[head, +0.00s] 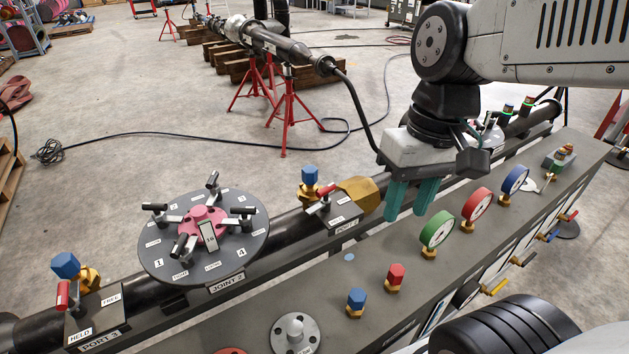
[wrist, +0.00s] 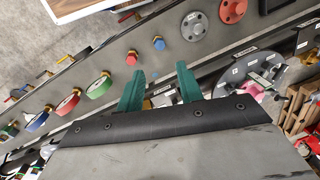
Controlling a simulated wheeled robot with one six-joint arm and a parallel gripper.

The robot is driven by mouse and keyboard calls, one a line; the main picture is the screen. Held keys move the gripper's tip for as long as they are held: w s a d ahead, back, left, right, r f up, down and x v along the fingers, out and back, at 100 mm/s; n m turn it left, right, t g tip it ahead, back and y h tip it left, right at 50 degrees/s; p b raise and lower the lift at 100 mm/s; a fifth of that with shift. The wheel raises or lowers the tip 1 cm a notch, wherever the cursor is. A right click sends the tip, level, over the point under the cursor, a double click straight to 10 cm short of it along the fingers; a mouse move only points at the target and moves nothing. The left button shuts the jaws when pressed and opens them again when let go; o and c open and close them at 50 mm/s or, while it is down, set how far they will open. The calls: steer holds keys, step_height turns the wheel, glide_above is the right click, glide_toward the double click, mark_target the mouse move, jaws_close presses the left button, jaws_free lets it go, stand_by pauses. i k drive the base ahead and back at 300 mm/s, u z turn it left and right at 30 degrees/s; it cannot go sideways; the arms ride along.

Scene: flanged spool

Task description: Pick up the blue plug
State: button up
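A small blue plug (head: 357,298) with a hexagonal head sits upright in a brass fitting on top of the grey bench, left of a similar red plug (head: 396,276). In the wrist view the blue plug (wrist: 159,43) shows beyond my fingertips, with the red plug (wrist: 131,57) to its left. Two larger blue hexagonal caps stand on brass valves, one at far left (head: 66,265) and one near the middle (head: 309,174). My gripper (head: 411,208) has two teal fingers, spread apart with nothing held, above the bench's back edge. It also shows in the wrist view (wrist: 158,78).
Green (head: 437,230), red (head: 477,204) and blue (head: 515,180) gauges stand right of the plugs. A grey flange (head: 295,333) lies at the front left. A round plate with handles (head: 204,236) and a dark pipe (head: 285,226) lie behind the bench. Bench top around the plugs is clear.

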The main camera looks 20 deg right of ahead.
mark_target(309, 173)
steer(key=k, duration=0.95)
steer(key=u, duration=0.75)
steer(key=i, duration=0.9)
steer(key=z, duration=0.45)
